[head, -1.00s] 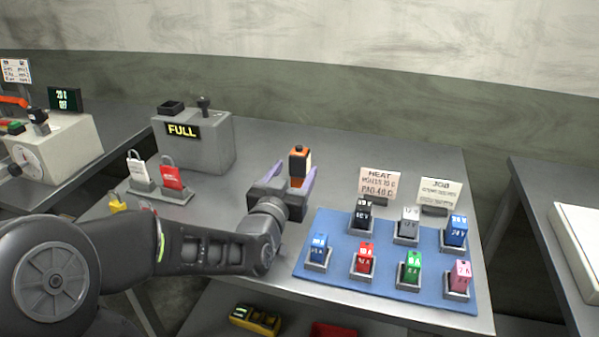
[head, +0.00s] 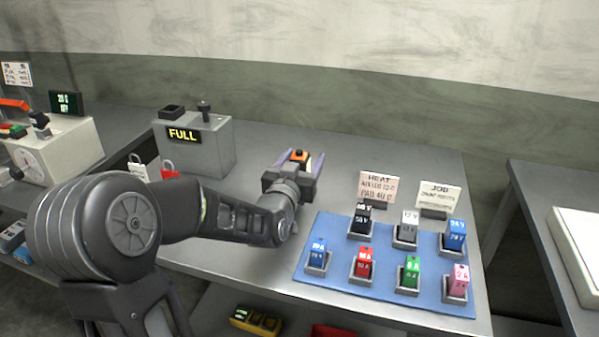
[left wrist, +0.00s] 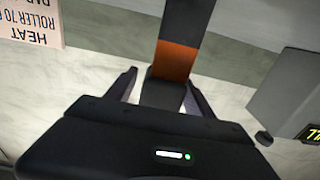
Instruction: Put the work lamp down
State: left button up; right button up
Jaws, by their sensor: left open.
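The work lamp (head: 299,156), taken to be the orange and black upright piece, is near the middle of the table (head: 245,217). My left gripper (head: 301,162) is open, with one purple finger on each side of the lamp. In the left wrist view the lamp (left wrist: 176,62) is a black bar with an orange band, rising between the two spread fingers (left wrist: 160,88), with gaps beside it. The lamp's lower part is hidden behind my gripper, so I cannot tell how its base rests. My right gripper is not in view.
A grey box marked FULL (head: 196,143) stands to the left. Padlocks (head: 168,170) are partly behind my arm. A blue mat (head: 388,268) with several coloured blocks is at the right, with HEAT (head: 379,187) and JOB (head: 440,196) cards behind. Table behind the lamp is clear.

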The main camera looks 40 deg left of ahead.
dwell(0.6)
pick_arm(q)
grip_shut()
dwell(0.5)
